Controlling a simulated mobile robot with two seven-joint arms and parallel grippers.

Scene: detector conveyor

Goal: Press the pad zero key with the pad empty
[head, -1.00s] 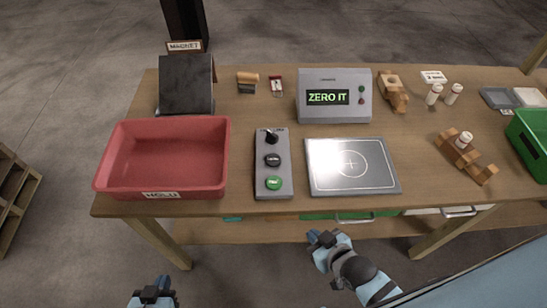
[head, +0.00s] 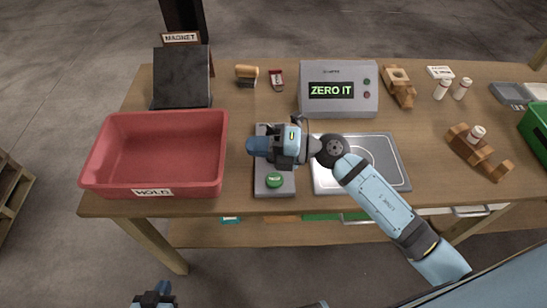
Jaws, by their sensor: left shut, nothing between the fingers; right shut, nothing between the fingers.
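The grey key box (head: 262,188) stands on the table left of the flat pad (head: 392,180). Its green key (head: 274,180) shows; the black key and knob behind it are hidden by my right gripper. The key labels are too small to read. The pad carries a circle mark and nothing visibly lies on it, though my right arm covers part. The display unit (head: 338,103) reads "ZERO IT". My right gripper (head: 260,147) is shut and empty over the box's middle; I cannot tell whether it touches a key. My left gripper (head: 153,296) is shut and empty, off the table's front.
A red tray (head: 150,180) labelled HOLD is left of the box, with a dark magnet block (head: 182,78) behind it. Wooden holders (head: 463,148) and several white bottles (head: 442,90) stand at the right. A green bin (head: 540,132) is at the right edge.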

